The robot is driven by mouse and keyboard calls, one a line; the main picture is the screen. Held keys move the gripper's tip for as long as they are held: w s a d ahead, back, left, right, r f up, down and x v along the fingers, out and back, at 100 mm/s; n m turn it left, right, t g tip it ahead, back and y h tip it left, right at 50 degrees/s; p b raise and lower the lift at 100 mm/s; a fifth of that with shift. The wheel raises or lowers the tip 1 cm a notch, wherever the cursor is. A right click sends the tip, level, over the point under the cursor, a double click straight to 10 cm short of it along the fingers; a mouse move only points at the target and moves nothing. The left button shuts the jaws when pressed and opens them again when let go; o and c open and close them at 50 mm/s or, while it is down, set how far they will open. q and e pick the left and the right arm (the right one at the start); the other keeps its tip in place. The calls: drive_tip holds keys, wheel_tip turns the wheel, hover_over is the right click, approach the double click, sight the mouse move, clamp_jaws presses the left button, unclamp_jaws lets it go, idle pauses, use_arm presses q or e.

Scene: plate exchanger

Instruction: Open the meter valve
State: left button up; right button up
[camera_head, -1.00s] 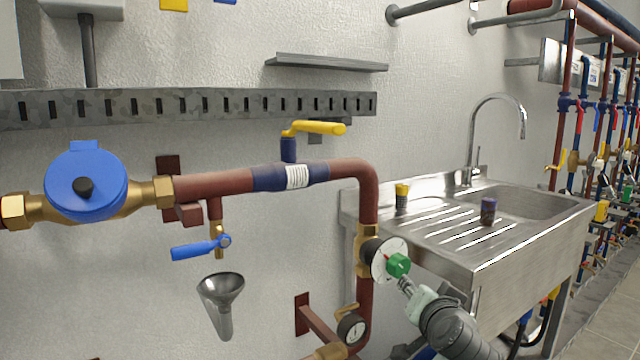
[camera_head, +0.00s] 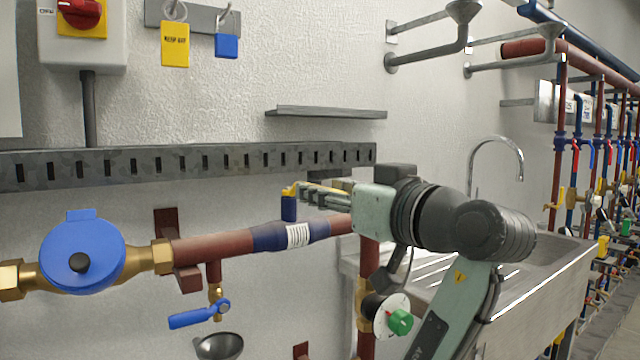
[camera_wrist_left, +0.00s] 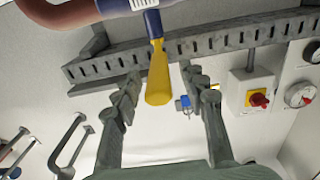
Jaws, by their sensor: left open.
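The valve with a yellow lever (camera_head: 289,189) and a blue stem (camera_head: 289,208) stands on top of the red-brown pipe (camera_head: 215,246). In the left wrist view the yellow lever (camera_wrist_left: 158,78) lies between the two fingers. My left gripper (camera_head: 306,193) is open around the lever, and its fingers show apart from it on both sides in the left wrist view (camera_wrist_left: 160,85). The gripper hides most of the lever in the head view. The blue round meter (camera_head: 82,250) sits on the pipe at the left. My right gripper is not in view.
A slotted grey rail (camera_head: 190,162) runs along the wall behind the lever. A small blue-handled tap (camera_head: 192,318) hangs below the pipe. A green knob (camera_head: 400,321) is under my arm, and a steel sink (camera_head: 545,290) stands to the right.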

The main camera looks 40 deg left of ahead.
use_arm(q)
drive_tip(key=shift+x, duration=1.1)
drive_tip(key=shift+c, duration=0.3)
clamp_jaws()
